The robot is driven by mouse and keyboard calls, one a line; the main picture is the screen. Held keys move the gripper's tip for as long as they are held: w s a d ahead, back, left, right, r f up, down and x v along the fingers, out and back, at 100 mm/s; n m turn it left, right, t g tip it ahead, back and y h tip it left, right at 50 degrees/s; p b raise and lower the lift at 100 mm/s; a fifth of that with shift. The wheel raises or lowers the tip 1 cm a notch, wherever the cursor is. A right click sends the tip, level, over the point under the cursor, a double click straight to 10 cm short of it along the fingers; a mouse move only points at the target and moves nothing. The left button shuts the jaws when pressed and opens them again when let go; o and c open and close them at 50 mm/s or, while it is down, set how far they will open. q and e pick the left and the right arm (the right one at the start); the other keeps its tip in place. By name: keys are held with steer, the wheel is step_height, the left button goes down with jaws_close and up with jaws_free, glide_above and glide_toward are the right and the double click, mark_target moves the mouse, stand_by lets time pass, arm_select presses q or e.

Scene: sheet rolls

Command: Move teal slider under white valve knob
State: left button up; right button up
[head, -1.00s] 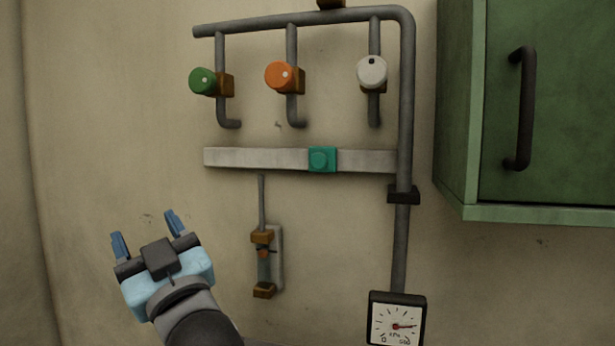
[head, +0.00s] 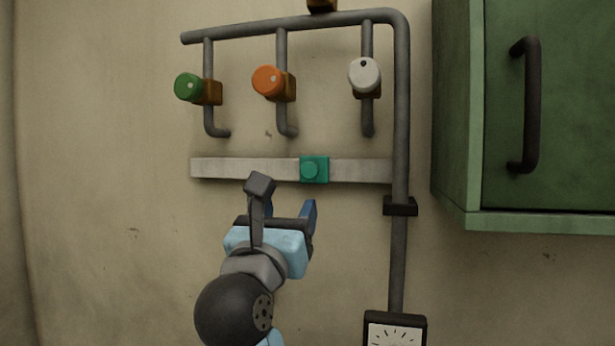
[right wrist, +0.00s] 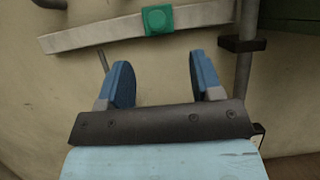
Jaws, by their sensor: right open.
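The teal slider (head: 314,169) sits on the pale horizontal rail (head: 245,168), right of the rail's middle. It lies below and between the orange knob (head: 268,81) and the white valve knob (head: 364,75). In the right wrist view the slider (right wrist: 158,20) is on the rail ahead of the fingers. My right gripper (head: 283,208) is below the rail and a little left of the slider, apart from it. Its two blue fingers (right wrist: 157,80) are open with nothing between them. My left gripper is not in view.
A green knob (head: 188,87) is at the left of the pipework. A vertical pipe (head: 400,130) with a dark clamp (head: 400,206) stands at the rail's right end. A green cabinet (head: 452,120) juts out at the right. A gauge (head: 395,330) is low down.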

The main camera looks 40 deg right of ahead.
mark_target(309, 171)
steer(key=p+x, duration=0.1)
steer(key=x, duration=0.3)
steer(key=p+x, duration=0.1)
steer(key=x, duration=0.3)
steer(key=f+p+x, duration=0.1)
steer(key=x, duration=0.3)
steer(key=shift+w+d+r, duration=0.2)
steer(key=shift+w, duration=0.4)
steer(key=shift+w+d+r+y, duration=0.15)
steer(key=shift+w+d+y, duration=0.2)
steer(key=shift+d, duration=0.1)
